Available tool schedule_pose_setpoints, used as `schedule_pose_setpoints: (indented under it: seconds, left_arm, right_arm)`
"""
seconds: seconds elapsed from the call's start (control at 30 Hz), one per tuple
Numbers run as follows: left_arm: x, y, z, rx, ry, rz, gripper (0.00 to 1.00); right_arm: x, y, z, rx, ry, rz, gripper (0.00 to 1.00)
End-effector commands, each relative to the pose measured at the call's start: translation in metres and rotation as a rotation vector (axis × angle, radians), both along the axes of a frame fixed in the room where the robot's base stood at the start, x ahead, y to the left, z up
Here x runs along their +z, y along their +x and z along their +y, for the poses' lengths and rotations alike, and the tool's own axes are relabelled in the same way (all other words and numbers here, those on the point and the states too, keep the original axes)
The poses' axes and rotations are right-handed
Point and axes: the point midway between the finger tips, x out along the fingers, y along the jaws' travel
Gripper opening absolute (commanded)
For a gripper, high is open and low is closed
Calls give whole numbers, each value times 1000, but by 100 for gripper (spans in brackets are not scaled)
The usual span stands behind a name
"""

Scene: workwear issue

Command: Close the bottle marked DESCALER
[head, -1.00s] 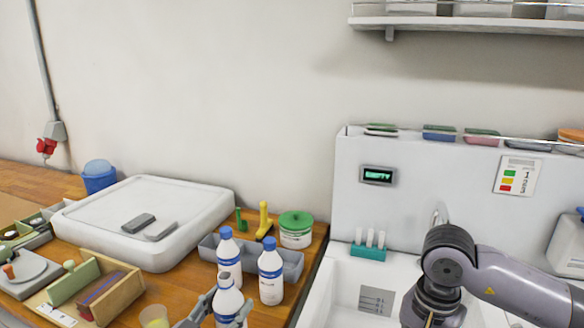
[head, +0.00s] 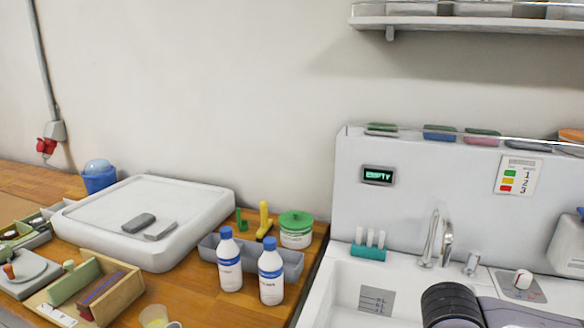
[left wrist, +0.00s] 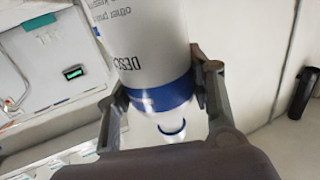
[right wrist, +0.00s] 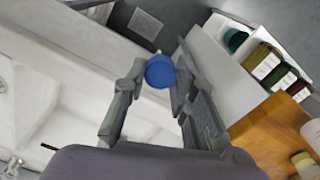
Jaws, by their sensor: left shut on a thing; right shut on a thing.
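My left gripper (left wrist: 165,95) is shut on a white bottle (left wrist: 140,45) with a blue band. Its label reads "DESC…", the rest cut off. The bottle's neck (left wrist: 172,128) points towards the wrist, with a blue ring at its end; no blue cap like those on the other bottles is clear there. My right gripper (right wrist: 155,75) is shut on a round blue cap (right wrist: 160,71) at its fingertips, apart from any bottle in that view. Neither gripper nor the held bottle shows in the head view.
Two blue-capped white bottles (head: 229,265) (head: 271,278) stand on the wooden counter by a grey bin (head: 293,262). A green-lidded tub (head: 296,232) stands behind. A white tray (head: 100,215) lies left; a sink (head: 340,290) with a faucet (head: 432,240) is right.

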Motion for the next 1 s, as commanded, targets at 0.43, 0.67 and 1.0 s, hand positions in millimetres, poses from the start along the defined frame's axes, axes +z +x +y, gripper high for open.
schedule_pose_setpoints:
  seconds: [0.43,0.67,1.0]
  left_arm:
    - [-1,-1,-12,-62,2,-3,0]
    - [-7,-7,-57,-287,6,-4,0]
    - [-16,-16,-125,-623,4,-5,0]
  right_arm:
    - [0,0,0,-2,0,0,17]
    - [0,0,0,-3,0,0,17]
    - [0,0,0,-3,0,0,17]
